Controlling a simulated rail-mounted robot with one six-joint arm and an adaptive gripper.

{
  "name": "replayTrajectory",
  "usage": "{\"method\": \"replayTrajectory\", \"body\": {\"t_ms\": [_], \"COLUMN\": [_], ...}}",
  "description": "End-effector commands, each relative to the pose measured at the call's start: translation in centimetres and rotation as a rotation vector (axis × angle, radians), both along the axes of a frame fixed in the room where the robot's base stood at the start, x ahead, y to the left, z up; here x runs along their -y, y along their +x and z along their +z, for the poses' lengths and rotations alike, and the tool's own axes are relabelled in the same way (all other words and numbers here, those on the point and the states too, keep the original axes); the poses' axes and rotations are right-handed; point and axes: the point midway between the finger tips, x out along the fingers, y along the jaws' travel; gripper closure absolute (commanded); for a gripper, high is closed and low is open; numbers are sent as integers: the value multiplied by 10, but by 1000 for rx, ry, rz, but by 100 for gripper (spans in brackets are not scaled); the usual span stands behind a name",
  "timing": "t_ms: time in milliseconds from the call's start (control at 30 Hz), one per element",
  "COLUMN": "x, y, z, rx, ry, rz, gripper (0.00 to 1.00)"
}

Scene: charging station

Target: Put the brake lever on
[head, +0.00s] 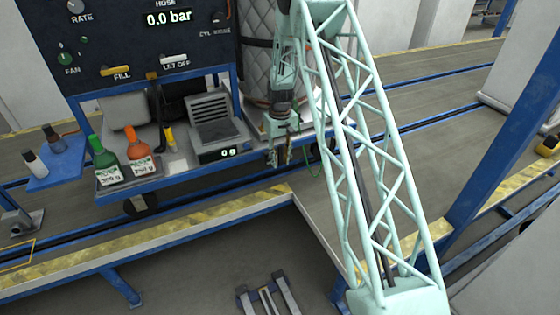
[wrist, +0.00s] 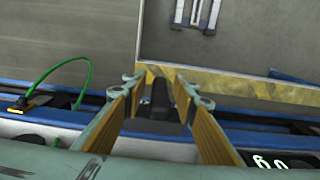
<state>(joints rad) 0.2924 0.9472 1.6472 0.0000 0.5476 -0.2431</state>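My gripper (head: 279,157) points down at the front right edge of the blue cart in the head view, with a gap between its fingers. In the wrist view its two tan-padded fingers (wrist: 162,78) are apart. A short black lever-like piece (wrist: 157,101) shows between them, at the cart's edge; it looks like the brake lever. I see small gaps beside it, and no clear contact. In the head view I cannot make out this piece behind the fingers.
The blue cart (head: 196,168) carries a green bottle (head: 103,158), an orange bottle (head: 138,150) and a grey scale-like device (head: 215,122). A quilted cylinder (head: 257,62) stands behind my gripper. A green cable (wrist: 75,66) loops beside it.

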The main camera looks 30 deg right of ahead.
Motion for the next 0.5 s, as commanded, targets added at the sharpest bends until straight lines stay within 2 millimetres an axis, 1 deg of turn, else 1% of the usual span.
{"method": "replayTrajectory", "body": {"t_ms": [267, 367, 500], "x": [0, 0, 0], "y": [0, 0, 0], "z": [-1, -1, -1], "rx": [0, 0, 0], "ry": [0, 0, 0], "rz": [0, 0, 0], "gripper": [74, 81, 94]}}
